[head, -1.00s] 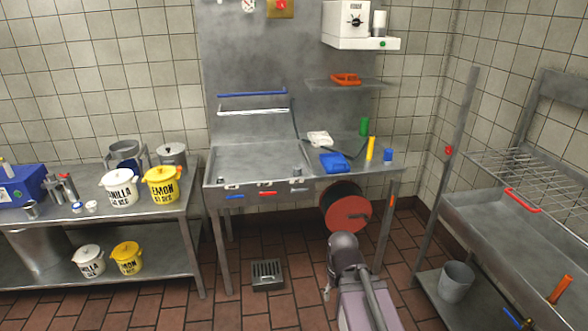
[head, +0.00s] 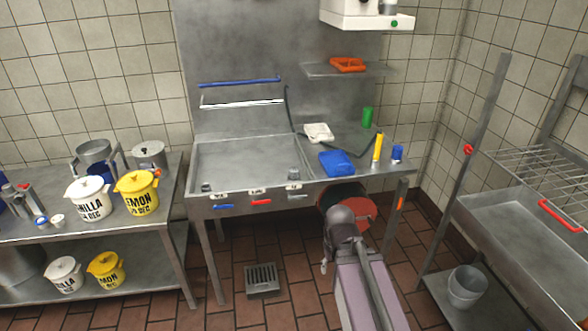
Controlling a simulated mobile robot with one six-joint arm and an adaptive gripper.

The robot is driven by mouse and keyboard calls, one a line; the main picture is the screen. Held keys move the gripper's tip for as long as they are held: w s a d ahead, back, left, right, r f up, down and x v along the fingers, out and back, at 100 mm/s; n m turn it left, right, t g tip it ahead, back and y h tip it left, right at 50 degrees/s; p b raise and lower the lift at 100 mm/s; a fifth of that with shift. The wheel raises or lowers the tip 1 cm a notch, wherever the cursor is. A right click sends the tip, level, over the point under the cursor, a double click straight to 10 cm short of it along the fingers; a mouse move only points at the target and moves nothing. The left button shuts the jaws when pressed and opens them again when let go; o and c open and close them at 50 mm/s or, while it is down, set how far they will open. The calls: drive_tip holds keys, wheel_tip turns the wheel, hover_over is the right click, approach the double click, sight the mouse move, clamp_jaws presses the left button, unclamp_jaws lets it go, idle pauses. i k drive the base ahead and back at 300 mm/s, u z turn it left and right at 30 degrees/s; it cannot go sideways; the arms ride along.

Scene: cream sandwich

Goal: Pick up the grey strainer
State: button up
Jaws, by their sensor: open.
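A grey metal vessel (head: 93,152) stands at the back of the left table, partly behind a white bucket and a blue item. It may be the grey strainer, but I cannot tell for certain. My arm is folded at the bottom centre, in front of the sink unit. Of my gripper (head: 324,267), only a small light piece beside the arm seems to show; the rest is hidden. It is open, far to the right of the grey vessel, with nothing visible in it.
The left table (head: 165,195) holds a white bucket (head: 88,199), a yellow bucket (head: 137,194) and a lidded grey pot (head: 149,155). The sink unit (head: 330,190) stands ahead, with a red reel (head: 362,207) beneath. A floor grate (head: 262,279) lies in open tiled floor. A rack stands right.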

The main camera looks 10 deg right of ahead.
sight(293, 171)
drive_tip(key=z, duration=0.2)
drive_tip(key=i, duration=1)
drive_tip(key=z, duration=0.15)
